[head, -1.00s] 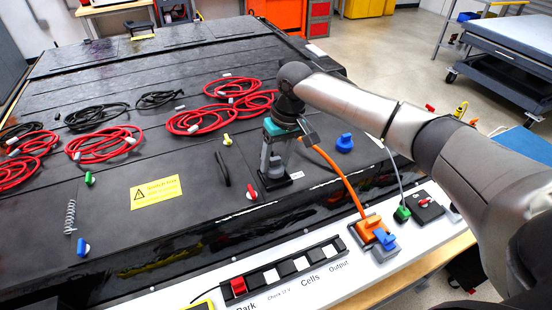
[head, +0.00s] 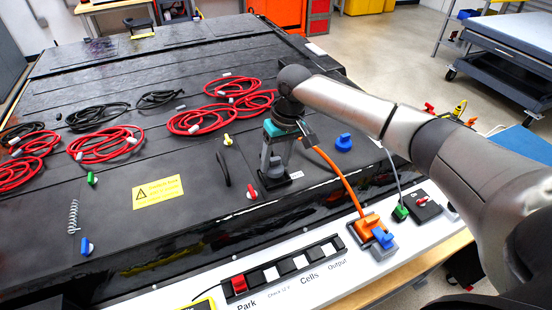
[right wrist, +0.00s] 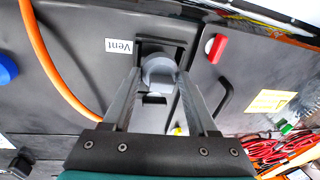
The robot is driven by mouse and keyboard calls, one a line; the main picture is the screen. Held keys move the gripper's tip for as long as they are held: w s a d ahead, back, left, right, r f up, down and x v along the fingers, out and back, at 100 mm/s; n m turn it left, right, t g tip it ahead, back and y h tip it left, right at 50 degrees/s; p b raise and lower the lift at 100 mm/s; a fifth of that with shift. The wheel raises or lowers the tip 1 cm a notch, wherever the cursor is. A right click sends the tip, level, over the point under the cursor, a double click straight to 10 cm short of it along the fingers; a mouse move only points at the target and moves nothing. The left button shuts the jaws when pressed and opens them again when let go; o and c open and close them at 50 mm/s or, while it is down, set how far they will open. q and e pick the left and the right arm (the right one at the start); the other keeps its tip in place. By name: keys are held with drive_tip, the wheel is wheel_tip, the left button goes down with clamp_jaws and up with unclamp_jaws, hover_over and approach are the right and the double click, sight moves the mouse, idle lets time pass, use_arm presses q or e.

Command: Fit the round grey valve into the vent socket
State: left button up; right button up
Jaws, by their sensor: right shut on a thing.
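The round grey valve (right wrist: 158,72) is between the fingertips of my right gripper (right wrist: 158,80) in the right wrist view. The gripper is shut on it. The vent socket (right wrist: 180,50) is a black square frame beside a white "Vent" label (right wrist: 118,46). The valve is at the socket, partly over its opening; I cannot tell how deep it sits. In the head view my right gripper (head: 272,168) points down at the black socket frame (head: 284,180) near the pack's front edge, and the fingers mostly hide the valve. My left gripper is not in view.
A red-handled knob (head: 251,192) is left of the socket, with a black handle (head: 222,169) farther left. A blue knob (head: 344,142) is to the right. An orange cable (head: 338,172) runs close by to a plug on the front ledge. Red cable coils (head: 200,122) lie farther back.

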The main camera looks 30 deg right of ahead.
drive_tip(key=shift+f, duration=0.9)
drive_tip(key=shift+s+f, duration=0.2)
drive_tip(key=shift+f, duration=0.05)
